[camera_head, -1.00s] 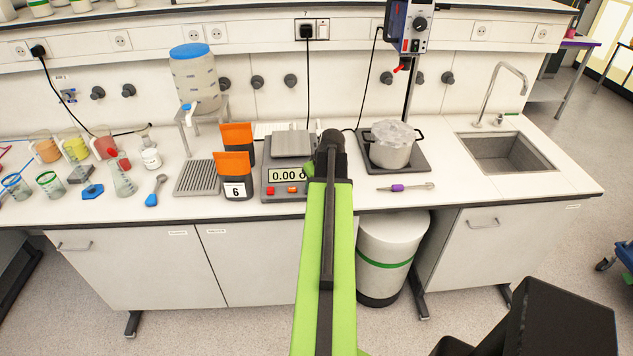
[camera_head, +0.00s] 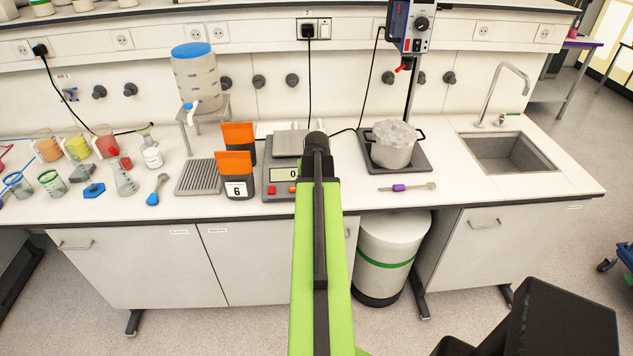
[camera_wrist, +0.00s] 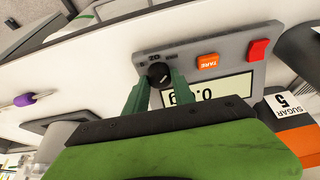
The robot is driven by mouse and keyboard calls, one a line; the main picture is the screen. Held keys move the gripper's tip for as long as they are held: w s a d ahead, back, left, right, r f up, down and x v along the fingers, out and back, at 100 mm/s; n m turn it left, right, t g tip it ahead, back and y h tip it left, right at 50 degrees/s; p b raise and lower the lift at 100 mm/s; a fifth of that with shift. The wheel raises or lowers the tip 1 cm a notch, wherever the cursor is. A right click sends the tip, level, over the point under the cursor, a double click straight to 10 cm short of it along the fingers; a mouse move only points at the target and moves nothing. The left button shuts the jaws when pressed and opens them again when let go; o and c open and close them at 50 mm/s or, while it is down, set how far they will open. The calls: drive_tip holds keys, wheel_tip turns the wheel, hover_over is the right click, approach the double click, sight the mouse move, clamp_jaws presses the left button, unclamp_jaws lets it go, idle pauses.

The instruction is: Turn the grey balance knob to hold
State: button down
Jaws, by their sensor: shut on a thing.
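The balance (camera_head: 283,193) stands on the bench in the head view, partly covered by my arm. In the wrist view its grey front panel (camera_wrist: 200,47) appears upside down, with an orange TARE button (camera_wrist: 208,61), a red button (camera_wrist: 258,49) and a display (camera_wrist: 225,90). The dark grey balance knob (camera_wrist: 158,73) is at the panel's left, with a small light mark and tiny labels too small to read. My gripper (camera_wrist: 159,82) has its two green fingers on either side of the knob and is shut on it. The gripper is hidden in the head view.
Orange-topped pouches (camera_head: 236,174) stand just left of the balance. A hotplate (camera_head: 418,160) with a pot (camera_head: 393,150) is to its right. A purple-handled tool (camera_head: 400,187) lies in front of the hotplate. A sink (camera_head: 510,152) is further right.

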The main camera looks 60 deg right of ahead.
drive_tip(key=shift+w, duration=0.1)
drive_tip(key=c, duration=1.3)
unclamp_jaws()
drive_tip(key=shift+c, duration=0.2)
drive_tip(key=p+v, duration=1.6)
drive_tip(key=v, duration=0.1)
drive_tip(key=shift+r, duration=0.2)
